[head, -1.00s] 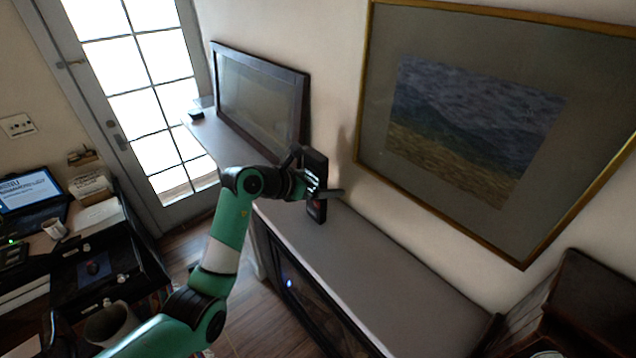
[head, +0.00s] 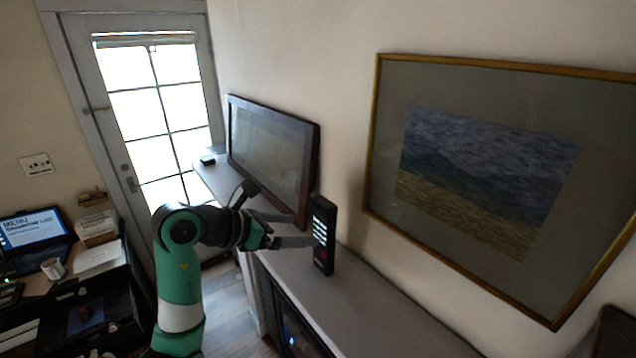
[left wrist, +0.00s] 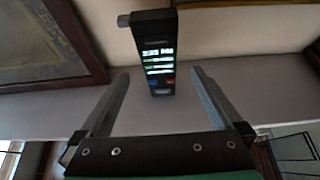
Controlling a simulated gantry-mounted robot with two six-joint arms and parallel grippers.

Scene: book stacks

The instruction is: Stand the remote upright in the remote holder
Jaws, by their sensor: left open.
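The black remote (head: 323,222) stands upright on the grey cabinet top, close to the wall. Its face has pale lit rows and a red patch low down. In the left wrist view the remote (left wrist: 158,55) is upright in front of the fingers, with a small grey stub at its upper left. I cannot make out the remote holder as a separate thing from the dark upright shape. My left gripper (head: 304,230) is open, left of the remote, with nothing held; its fingertips (left wrist: 160,75) point towards the remote. I cannot tell whether a fingertip touches it. My right gripper is not in view.
A dark-framed screen (head: 270,155) leans behind and left of the remote. A gold-framed picture (head: 485,175) hangs on the wall at right. The cabinet top (head: 385,315) is clear to the right. A small black box (head: 207,160) sits at its far end.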

